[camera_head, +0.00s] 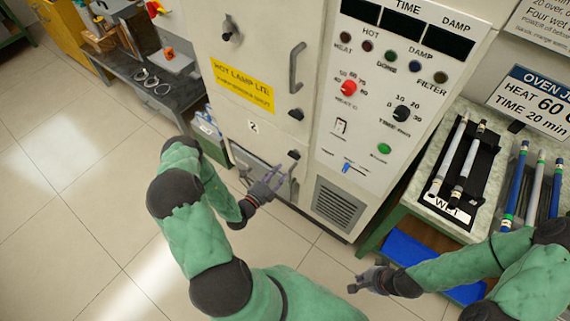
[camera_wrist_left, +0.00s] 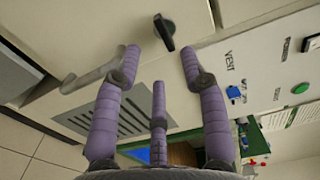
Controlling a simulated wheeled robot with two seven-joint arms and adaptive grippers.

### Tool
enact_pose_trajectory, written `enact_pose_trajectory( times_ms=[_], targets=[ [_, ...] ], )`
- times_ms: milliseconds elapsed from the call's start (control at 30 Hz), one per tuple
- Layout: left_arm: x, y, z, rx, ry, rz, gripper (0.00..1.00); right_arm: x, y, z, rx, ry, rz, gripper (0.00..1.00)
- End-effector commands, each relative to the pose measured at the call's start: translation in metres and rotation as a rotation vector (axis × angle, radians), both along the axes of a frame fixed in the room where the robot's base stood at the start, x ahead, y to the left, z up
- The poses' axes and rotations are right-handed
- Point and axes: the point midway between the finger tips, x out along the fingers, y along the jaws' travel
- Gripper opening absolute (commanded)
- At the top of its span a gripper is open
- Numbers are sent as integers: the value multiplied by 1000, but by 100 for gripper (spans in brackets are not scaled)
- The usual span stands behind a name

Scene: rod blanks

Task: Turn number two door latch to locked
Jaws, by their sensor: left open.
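The lower oven door (camera_head: 253,149) stands below a white label (camera_head: 253,126) reading 2. Its latch is a dark knob (camera_head: 294,155) near the door's right edge. The latch (camera_wrist_left: 164,32) also shows in the left wrist view, its pointer slanted. My left gripper (camera_head: 279,176) is open and empty in front of the door, just below the latch. In the left wrist view its purple fingers (camera_wrist_left: 160,52) are spread, with the latch just beyond the tips; they look apart from it. My right gripper (camera_head: 360,281) is low at the right, away from the door; its finger opening is unclear.
A bar handle (camera_wrist_left: 92,77) is close to my left fingers. The upper door has a handle (camera_head: 297,68) and another dark knob (camera_head: 297,114). A control panel (camera_head: 385,90) is to the right. A bench (camera_head: 425,185) holds a WET tray (camera_head: 437,188) of rods.

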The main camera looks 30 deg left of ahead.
Motion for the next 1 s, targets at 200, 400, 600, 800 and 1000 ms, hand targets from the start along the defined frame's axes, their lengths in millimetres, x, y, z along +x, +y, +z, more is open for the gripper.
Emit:
enact_pose_trajectory(
  times_ms=[200,400,600,800,1000],
  targets=[
    [-31,4,0,0,1,3,42,0,0,0,0,0,0,0],
    [-42,4,0,0,0,1,42,0,0,0,0,0,0,0],
    [-43,3,0,0,0,0,42,0,0,0,0,0,0,0],
    [-42,3,0,0,0,0,42,0,0,0,0,0,0,0],
    [-42,0,0,3,2,-12,42,0,0,0,0,0,0,0]
  ],
)
